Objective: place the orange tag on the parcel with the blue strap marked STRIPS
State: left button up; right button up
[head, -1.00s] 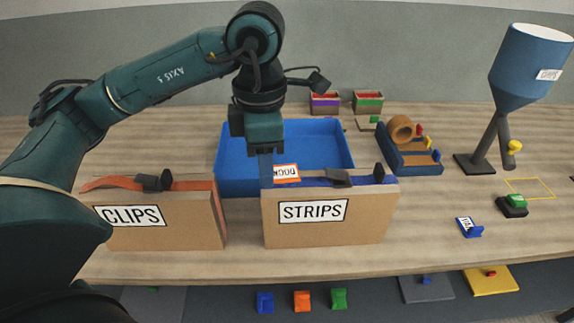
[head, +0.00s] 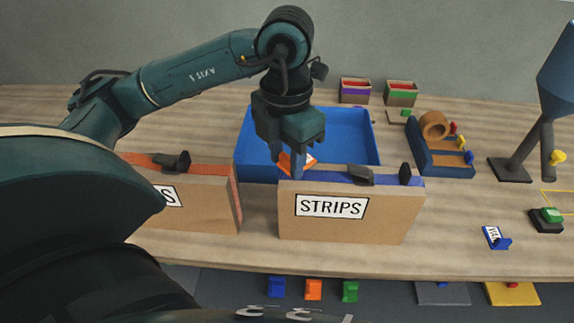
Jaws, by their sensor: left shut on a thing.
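The parcel with the blue strap (head: 335,222) stands upright on the table in the head view, with the label STRIPS on its front. A dark buckle sits on the strap along its top. My left gripper (head: 294,172) is shut on the orange tag (head: 285,163), at the top left end of this parcel. The tag is tilted and partly hidden by the fingers. I cannot tell whether it touches the parcel. My right gripper does not show.
The parcel with the orange strap (head: 205,205) stands to the left, partly behind my arm. A blue tray (head: 350,125) lies behind the STRIPS parcel. A blue rack (head: 440,160), a blue tag (head: 494,237) and a funnel stand (head: 525,160) are to the right.

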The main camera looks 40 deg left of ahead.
aim_at(287, 168)
pick_arm(q)
notch_tip(287, 168, down, 2)
jog(key=shift+f, duration=0.6)
jog(key=o, duration=0.6)
jog(key=shift+r, duration=0.15)
jog(key=o, duration=0.3)
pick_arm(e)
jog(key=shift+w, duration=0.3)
pick_arm(q)
jog(key=shift+o, duration=0.2)
jog(key=shift+r, duration=0.6)
notch_tip(287, 168, up, 11)
jog(key=shift+r+p, duration=0.1)
jog(key=shift+p, duration=0.75)
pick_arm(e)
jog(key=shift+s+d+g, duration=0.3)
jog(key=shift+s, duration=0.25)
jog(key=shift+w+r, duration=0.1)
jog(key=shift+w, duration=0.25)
